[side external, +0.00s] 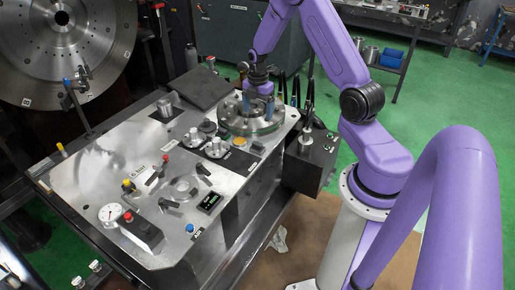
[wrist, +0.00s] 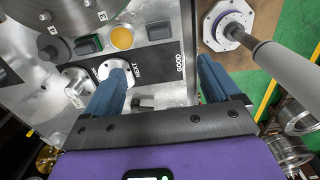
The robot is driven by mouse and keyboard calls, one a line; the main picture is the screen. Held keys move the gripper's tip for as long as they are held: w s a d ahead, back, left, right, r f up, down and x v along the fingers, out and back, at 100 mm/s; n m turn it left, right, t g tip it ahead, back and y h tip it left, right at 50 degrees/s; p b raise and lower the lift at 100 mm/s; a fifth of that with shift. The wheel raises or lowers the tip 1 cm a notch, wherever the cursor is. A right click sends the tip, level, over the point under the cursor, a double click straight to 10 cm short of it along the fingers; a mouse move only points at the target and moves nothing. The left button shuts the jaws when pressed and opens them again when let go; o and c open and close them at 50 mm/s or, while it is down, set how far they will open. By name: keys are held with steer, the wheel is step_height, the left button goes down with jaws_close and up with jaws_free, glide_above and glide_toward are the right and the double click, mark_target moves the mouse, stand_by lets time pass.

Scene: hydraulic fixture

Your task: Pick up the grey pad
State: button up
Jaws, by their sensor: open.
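The grey pad appears to be the dark grey flat slab (side external: 201,88) lying at the back of the metal fixture top in the side view. I cannot make it out in the wrist view. My gripper (side external: 257,103) has blue fingers and points down over the round metal flange, to the right of the slab and apart from it. In the wrist view my gripper (wrist: 161,69) is open, with its fingers wide apart and nothing held between them.
The round metal flange (side external: 250,122) stands below my gripper. A large metal disc (side external: 62,58) stands at the left.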

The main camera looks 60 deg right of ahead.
mark_target(257, 143)
step_height(257, 143, down, 17)
steer(key=shift+r, duration=0.1)
stand_by(0.8)
steer(key=shift+c, duration=0.3)
steer(key=c, duration=1.1)
steer(key=shift+w+r, duration=0.1)
steer(key=shift+r, duration=0.7)
steer(key=s+a+r, duration=0.6)
steer(key=s+r, duration=0.5)
steer(key=s, duration=0.1)
steer(key=shift+s+a+r, duration=0.2)
steer(key=shift+s+a, duration=0.05)
steer(key=shift+a, duration=0.05)
